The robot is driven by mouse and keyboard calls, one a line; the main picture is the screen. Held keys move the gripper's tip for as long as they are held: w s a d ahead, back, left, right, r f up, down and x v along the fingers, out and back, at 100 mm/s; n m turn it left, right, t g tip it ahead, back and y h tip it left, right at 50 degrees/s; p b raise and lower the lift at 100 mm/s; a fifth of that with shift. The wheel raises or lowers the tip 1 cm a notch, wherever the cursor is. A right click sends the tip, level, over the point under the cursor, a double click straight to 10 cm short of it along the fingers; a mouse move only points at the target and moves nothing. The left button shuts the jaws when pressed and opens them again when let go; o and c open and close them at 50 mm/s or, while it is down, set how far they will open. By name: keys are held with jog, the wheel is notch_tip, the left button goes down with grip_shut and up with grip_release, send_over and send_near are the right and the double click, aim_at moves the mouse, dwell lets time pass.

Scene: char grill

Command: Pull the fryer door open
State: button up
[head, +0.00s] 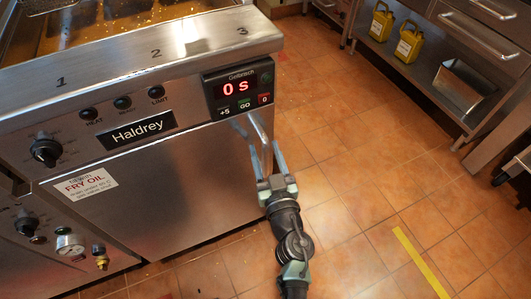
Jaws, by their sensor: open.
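The fryer door (170,205) is the plain steel panel under the Haldrey control front, and it looks shut, flush with the fryer body. Its bar handle (258,127) stands out at the door's upper right, below the timer display. My gripper (265,150) is at the handle with its two fingers open and pointing up at it. The handle's lower end appears between or just beyond the fingertips. I cannot tell whether a finger touches it.
The fryer top (150,55) holds oil above the door. A steel shelf unit with yellow jugs (410,42) and a metal bin (462,88) stands at right. The tiled floor (345,165) between is clear, with a yellow floor strip (422,262).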

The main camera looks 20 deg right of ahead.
jog(key=shift+w, duration=0.1)
grip_shut()
dwell(1.4)
